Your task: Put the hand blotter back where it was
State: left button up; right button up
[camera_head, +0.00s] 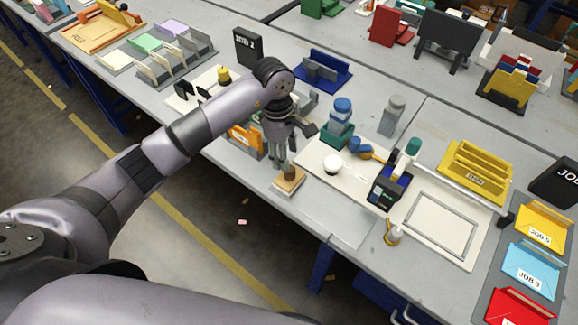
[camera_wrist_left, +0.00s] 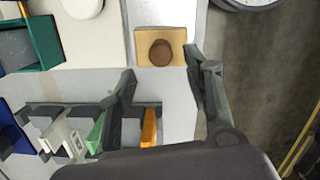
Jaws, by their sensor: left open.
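The hand blotter, a tan wooden block (camera_head: 289,187) with a round brown knob, sits near the front edge of the table beside the white mat. In the left wrist view the hand blotter (camera_wrist_left: 143,37) lies just ahead of my fingertips, knob facing the camera. My left gripper (camera_head: 284,163) points down at the blotter from above, and its fingers partly cover the knob in the head view. In the left wrist view the gripper (camera_wrist_left: 160,64) has its fingers spread wide with nothing between them. My right gripper is not in view.
A white mat (camera_head: 312,165) with a white round item (camera_head: 333,166) lies right of the blotter. A green holder with a blue bottle (camera_head: 342,110) stands behind. A dark device (camera_head: 385,190) and a framed board (camera_head: 438,226) are further right. Bare grey table lies in front.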

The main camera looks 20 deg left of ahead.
pick_arm(q)
jog(key=r, duration=0.5)
jog(key=shift+a+b, duration=0.3)
jog(key=shift+b, duration=0.05)
jog(key=shift+d, duration=0.1)
